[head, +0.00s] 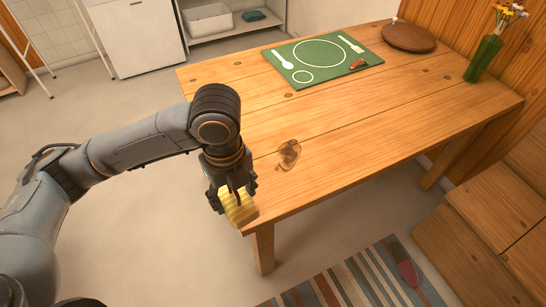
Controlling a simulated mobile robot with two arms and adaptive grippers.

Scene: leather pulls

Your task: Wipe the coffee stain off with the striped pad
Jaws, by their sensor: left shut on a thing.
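The coffee stain (289,154) is a brown blotch on the wooden table top, near the table's front left part. My left gripper (234,198) is shut on the striped pad (239,208), which is yellow with pale stripes. The gripper and pad are at the table's near left corner, to the left of and nearer than the stain. I cannot tell whether the pad touches the table edge. The gripper partly hides the pad. My right gripper is not in view.
A green mat (310,80) with white place-setting outlines and a small red-and-dark object (358,64) lies farther back on the wooden table (400,110). A round brown lidded dish (408,38) and a green vase (484,58) with flowers stand at the back right. The table around the stain is clear.

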